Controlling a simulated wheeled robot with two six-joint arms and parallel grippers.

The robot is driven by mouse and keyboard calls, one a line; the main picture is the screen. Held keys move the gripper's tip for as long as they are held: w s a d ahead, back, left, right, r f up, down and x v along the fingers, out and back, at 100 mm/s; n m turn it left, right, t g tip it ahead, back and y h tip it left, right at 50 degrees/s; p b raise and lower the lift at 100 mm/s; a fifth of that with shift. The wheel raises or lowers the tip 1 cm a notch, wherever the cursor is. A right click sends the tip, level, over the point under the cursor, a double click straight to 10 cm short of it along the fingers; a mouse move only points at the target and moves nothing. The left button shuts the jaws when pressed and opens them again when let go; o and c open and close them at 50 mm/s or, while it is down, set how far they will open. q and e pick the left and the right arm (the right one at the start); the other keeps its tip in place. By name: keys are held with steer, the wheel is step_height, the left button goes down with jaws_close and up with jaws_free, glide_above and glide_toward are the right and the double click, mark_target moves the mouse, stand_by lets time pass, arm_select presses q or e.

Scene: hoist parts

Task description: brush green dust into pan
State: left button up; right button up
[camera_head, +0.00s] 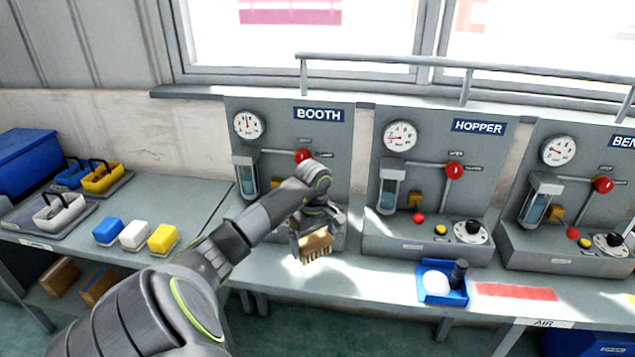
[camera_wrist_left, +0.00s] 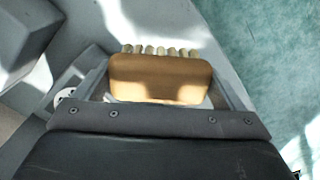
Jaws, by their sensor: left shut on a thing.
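My left gripper (camera_head: 314,236) is shut on a brush (camera_head: 316,247) with a tan wooden block and pale bristles. It holds the brush over the bench below the BOOTH panel, bristles pointing down in the head view. In the left wrist view the brush block (camera_wrist_left: 160,78) sits between the two fingers, with a row of bristles along its far edge. My right gripper is not in view.
A blue tray (camera_head: 455,297) with a white round thing and a dark upright thing stands right of the gripper. A red mat (camera_head: 515,291) lies beside it. The HOPPER panel (camera_head: 440,180) stands behind. Blue, white and yellow blocks (camera_head: 135,235) sit on the left bench.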

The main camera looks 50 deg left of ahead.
arm_select(q)
steer(key=shift+r, duration=0.85)
steer(key=shift+d+r+p, duration=0.1)
steer(key=shift+r+p, duration=0.2)
